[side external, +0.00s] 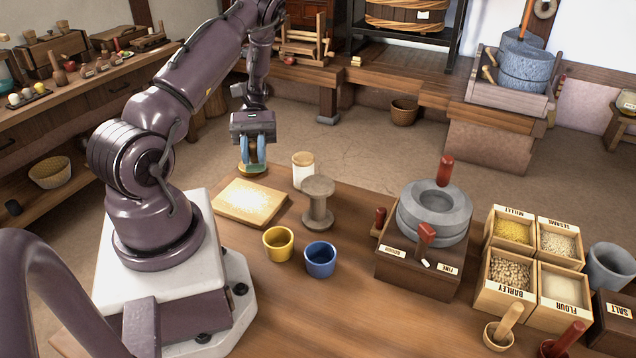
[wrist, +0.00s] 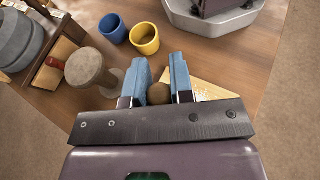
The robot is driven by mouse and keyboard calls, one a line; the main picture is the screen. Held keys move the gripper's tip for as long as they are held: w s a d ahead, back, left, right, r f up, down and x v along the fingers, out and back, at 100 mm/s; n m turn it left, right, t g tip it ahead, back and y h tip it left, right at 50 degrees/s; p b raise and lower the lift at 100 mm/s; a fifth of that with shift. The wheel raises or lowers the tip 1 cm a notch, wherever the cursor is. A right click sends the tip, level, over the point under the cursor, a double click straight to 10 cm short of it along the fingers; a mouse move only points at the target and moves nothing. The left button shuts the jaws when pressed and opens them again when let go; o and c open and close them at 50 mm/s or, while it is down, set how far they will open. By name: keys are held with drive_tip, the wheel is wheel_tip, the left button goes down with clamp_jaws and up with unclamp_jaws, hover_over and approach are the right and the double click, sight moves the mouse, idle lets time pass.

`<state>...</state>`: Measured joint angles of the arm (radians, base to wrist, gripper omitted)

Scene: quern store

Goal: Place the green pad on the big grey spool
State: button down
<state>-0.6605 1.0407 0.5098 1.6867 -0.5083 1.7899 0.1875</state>
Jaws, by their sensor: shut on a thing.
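My gripper (side external: 254,164) is shut on the green pad (side external: 253,170), holding it near the far edge of the floured board. Greenish and tan parts of it show below the blue fingers. In the wrist view, a round brown knob (wrist: 159,94) shows between my fingers (wrist: 161,88); the rest of what I hold is hidden there. The big grey spool (side external: 318,204) stands upright on the table, right of my gripper, with a flat, bare top. It also shows in the wrist view (wrist: 90,68), left of my fingers.
The floured board (side external: 249,202) lies left of the spool. A white jar (side external: 303,170) stands just behind the spool. A yellow cup (side external: 278,244) and a blue cup (side external: 320,260) stand in front. A stone quern (side external: 434,214) and grain boxes (side external: 511,279) are to the right.

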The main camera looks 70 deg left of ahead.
drive_tip(key=w+d+r+n+t, duration=0.5)
drive_tip(key=w+d+n+t, duration=0.1)
drive_tip(key=n+t, duration=0.25)
wheel_tip(320, 180, up, 8)
drive_tip(key=n+t+y, duration=0.4)
hover_over(326, 186)
drive_tip(key=shift+m, duration=0.25)
wheel_tip(326, 186, down, 12)
drive_tip(key=shift+f, duration=0.25)
drive_tip(key=shift+f, duration=0.1)
drive_tip(key=c, duration=1)
unclamp_jaws()
